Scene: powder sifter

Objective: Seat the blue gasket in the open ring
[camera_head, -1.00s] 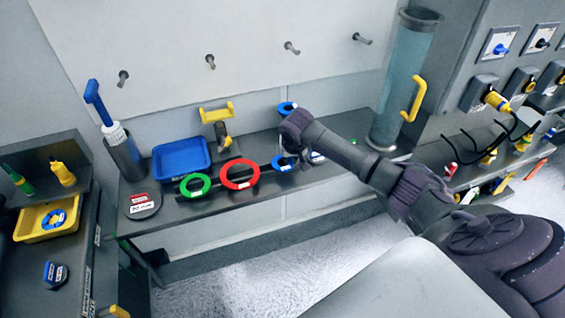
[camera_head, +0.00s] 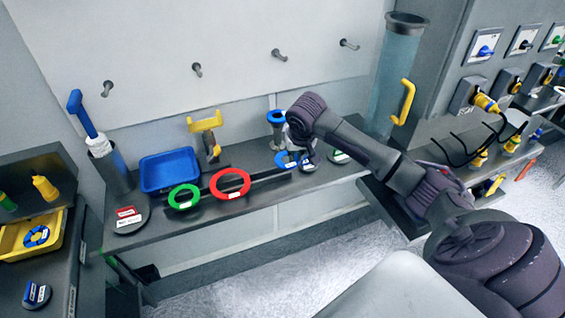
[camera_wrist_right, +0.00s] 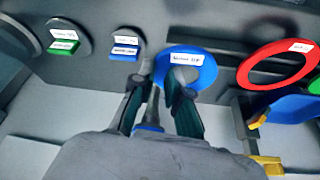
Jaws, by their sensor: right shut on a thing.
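My right gripper (camera_head: 301,154) is shut on the rim of the blue gasket (camera_head: 285,160), a flat ring with a white label. In the right wrist view the gasket (camera_wrist_right: 207,72) shows with one finger at its hole and one outside its left edge. The ring seems slightly above the shelf. Just behind it stands a grey post with a blue top (camera_head: 276,116). Another blue ring (camera_head: 36,236) lies in the yellow tray at far left. I cannot tell which piece is the open ring. My left gripper is not in view.
The red ring (camera_head: 246,188) and green ring (camera_head: 173,202) lie left of the gasket. A blue tray (camera_head: 168,171) and a yellow-handled tool (camera_head: 205,124) stand behind. The green-labelled disc (camera_wrist_right: 75,19) is close by. A tall clear cylinder (camera_head: 391,75) stands at right.

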